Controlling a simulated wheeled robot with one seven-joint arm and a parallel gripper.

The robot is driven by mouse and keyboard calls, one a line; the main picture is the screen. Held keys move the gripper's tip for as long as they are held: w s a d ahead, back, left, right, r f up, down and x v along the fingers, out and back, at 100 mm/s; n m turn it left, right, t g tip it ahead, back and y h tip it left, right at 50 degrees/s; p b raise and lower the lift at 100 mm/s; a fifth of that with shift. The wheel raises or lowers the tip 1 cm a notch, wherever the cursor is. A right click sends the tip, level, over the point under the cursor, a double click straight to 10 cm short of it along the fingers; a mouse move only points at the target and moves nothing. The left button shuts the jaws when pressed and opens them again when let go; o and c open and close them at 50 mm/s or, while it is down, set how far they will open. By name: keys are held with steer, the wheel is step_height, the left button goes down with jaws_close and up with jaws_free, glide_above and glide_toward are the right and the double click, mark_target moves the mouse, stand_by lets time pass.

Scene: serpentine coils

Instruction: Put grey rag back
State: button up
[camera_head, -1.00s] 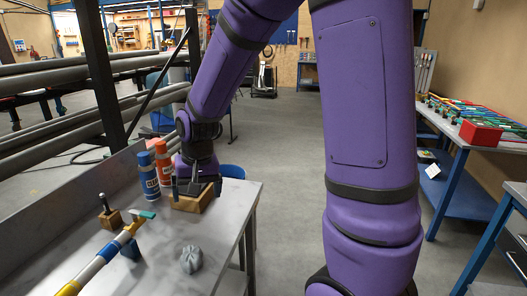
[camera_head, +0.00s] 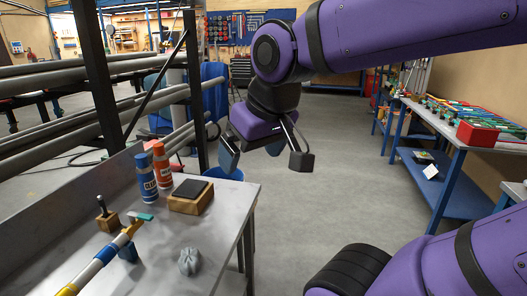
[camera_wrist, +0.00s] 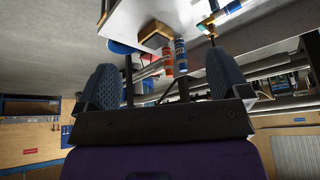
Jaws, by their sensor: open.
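A crumpled grey rag (camera_head: 190,261) lies on the grey metal bench (camera_head: 205,225), near its front right part. My gripper (camera_head: 264,158) is open and empty, its two fingers spread wide. It hangs in the air beyond the bench's right edge, well apart from the rag. Its fingers also show in the wrist view (camera_wrist: 163,82) with nothing between them. The rag cannot be made out in the wrist view. A wooden block (camera_head: 188,203) with a dark flat top stands at the bench's far right corner; it also shows in the wrist view (camera_wrist: 152,36).
A blue bottle (camera_head: 146,182) and an orange bottle (camera_head: 162,166) stand beside the block. A small wooden holder (camera_head: 108,221) and a striped rod (camera_head: 95,267) are at left. A blue bucket (camera_head: 231,175) is past the bench. Floor to the right is open.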

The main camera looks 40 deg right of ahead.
steer(key=shift+s+d+r, duration=0.1)
steer(key=shift+s+r, duration=0.05)
steer(key=shift+s, duration=0.5)
steer(key=shift+s+d+r, duration=0.1)
steer(key=shift+s+r, duration=0.05)
steer(key=shift+s, duration=0.45)
stand_by(0.4)
